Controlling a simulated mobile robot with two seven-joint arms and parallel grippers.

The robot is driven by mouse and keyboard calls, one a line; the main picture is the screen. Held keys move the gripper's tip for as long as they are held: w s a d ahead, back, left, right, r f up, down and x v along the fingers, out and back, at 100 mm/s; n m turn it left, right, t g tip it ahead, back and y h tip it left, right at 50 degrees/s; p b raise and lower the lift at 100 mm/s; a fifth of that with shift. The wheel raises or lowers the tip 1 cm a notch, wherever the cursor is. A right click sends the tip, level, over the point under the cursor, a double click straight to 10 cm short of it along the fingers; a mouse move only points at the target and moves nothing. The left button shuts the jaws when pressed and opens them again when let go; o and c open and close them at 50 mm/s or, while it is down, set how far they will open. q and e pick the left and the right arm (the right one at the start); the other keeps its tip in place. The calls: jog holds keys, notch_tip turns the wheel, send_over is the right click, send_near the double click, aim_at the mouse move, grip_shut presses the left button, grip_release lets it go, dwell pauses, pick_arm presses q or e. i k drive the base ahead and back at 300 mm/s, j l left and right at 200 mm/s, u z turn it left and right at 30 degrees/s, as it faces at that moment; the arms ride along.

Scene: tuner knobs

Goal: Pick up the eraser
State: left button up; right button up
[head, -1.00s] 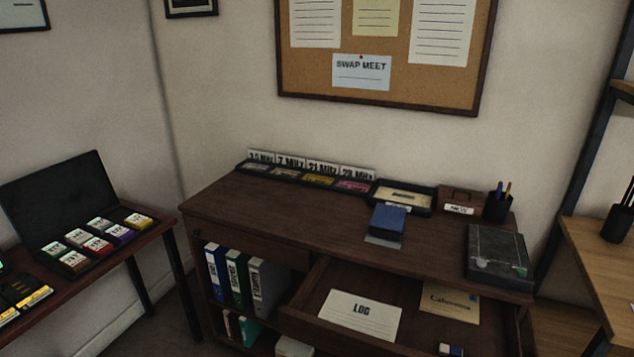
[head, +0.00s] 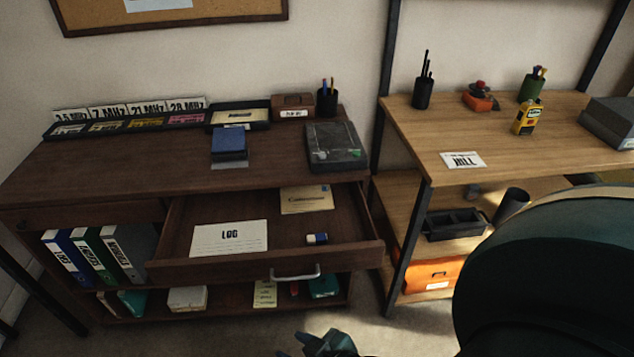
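The eraser (head: 317,239), a small white and blue block, lies in the open drawer (head: 180,240) of the dark wood cabinet, near the drawer's front right. My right gripper (head: 312,340) shows at the bottom edge of the head view, below and in front of the drawer handle, apart from the eraser. Its fingers are partly cut off by the frame, and I cannot tell how far apart they are. My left gripper is out of view.
A LOG sheet (head: 229,238) and a tan envelope (head: 306,198) share the drawer. The drawer handle (head: 296,275) sticks out in front. A light wood shelf unit (head: 530,155) stands to the right.

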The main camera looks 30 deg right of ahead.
aim_at(317, 239)
jog(key=z, duration=1.1)
